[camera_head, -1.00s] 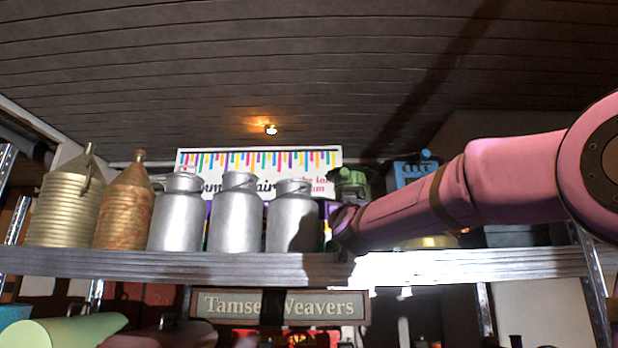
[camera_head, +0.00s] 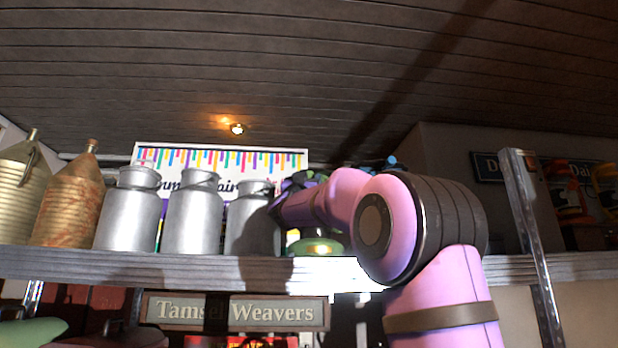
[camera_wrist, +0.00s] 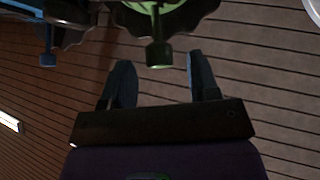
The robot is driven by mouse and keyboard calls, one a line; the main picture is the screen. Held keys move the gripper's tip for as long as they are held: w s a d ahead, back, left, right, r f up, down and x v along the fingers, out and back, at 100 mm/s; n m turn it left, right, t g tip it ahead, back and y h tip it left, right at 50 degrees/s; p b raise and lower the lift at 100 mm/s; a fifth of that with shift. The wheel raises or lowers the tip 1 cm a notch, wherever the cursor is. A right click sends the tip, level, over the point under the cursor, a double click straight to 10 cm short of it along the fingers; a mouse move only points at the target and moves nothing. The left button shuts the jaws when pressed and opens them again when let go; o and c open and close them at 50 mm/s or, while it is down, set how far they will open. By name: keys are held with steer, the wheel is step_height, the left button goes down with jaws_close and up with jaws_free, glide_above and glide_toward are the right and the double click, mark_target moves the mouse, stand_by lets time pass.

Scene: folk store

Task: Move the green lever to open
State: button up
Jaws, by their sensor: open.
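In the wrist view a green object (camera_wrist: 175,14) is at the top edge, with a dark green lever (camera_wrist: 158,52) whose blocky end sits just beyond my gripper. My gripper (camera_wrist: 160,72) is open, its two dark fingers on either side of the lever's line, with bare space between them. I cannot tell whether the lever's end is between the fingertips or beyond them. In the head view my pink arm covers most of the green object and hides the fingers.
A blue object with a similar lever (camera_wrist: 47,52) is at the wrist view's upper left. In the head view several silver milk cans (camera_head: 192,220) stand on the shelf (camera_head: 215,269) left of my arm. A steel shelf post (camera_head: 532,240) stands at the right.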

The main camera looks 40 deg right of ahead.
mark_target(310, 176)
steer(key=shift+x, duration=1.55)
steer(key=shift+c, duration=0.4)
jaws_close()
